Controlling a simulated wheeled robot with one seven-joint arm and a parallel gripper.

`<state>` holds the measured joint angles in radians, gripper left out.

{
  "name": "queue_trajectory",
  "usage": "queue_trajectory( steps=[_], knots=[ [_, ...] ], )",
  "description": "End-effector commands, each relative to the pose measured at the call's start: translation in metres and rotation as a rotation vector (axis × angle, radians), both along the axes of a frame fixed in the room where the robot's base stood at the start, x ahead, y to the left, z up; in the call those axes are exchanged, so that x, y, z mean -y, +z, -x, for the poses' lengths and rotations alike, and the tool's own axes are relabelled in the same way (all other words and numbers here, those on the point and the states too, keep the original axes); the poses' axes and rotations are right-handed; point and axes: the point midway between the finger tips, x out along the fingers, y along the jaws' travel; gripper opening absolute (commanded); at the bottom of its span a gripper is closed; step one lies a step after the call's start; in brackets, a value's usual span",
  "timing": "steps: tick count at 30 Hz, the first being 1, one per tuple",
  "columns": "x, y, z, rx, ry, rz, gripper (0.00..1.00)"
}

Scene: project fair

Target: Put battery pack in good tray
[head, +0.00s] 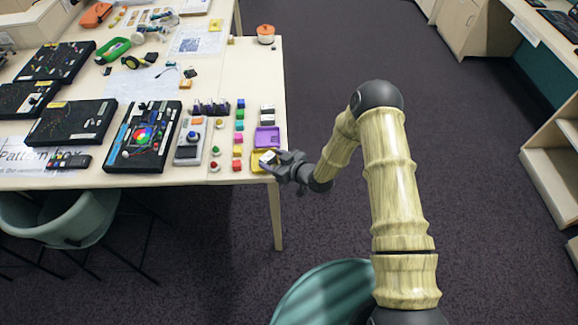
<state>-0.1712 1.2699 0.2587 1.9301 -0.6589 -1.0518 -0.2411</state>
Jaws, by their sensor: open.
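My gripper (275,164) is at the front right corner of the table, over the right side of a small yellow tray (255,166). It is open. A small pale block (267,156) shows at its fingertips, at the yellow tray; I cannot tell whether it is the battery pack or whether it touches the fingers. A purple tray (267,132) lies just behind the yellow one. No label shows which is the good tray. My gripper and the block hide part of the yellow tray.
Small coloured blocks (238,138) stand in a column left of the trays. White-and-dark pieces (267,109) lie behind the purple tray. A black board with a colour wheel (128,160) and other electronics fill the table's left.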

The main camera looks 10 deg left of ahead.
Motion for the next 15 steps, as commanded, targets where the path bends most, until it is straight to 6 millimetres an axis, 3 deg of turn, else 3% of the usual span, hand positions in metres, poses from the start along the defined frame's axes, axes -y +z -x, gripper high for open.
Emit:
queue_trajectory(
  steps=[15],
  knots=[
    [0.069,0.031,0.041,0.0,-0.003,0.001,0.6]
  ],
)
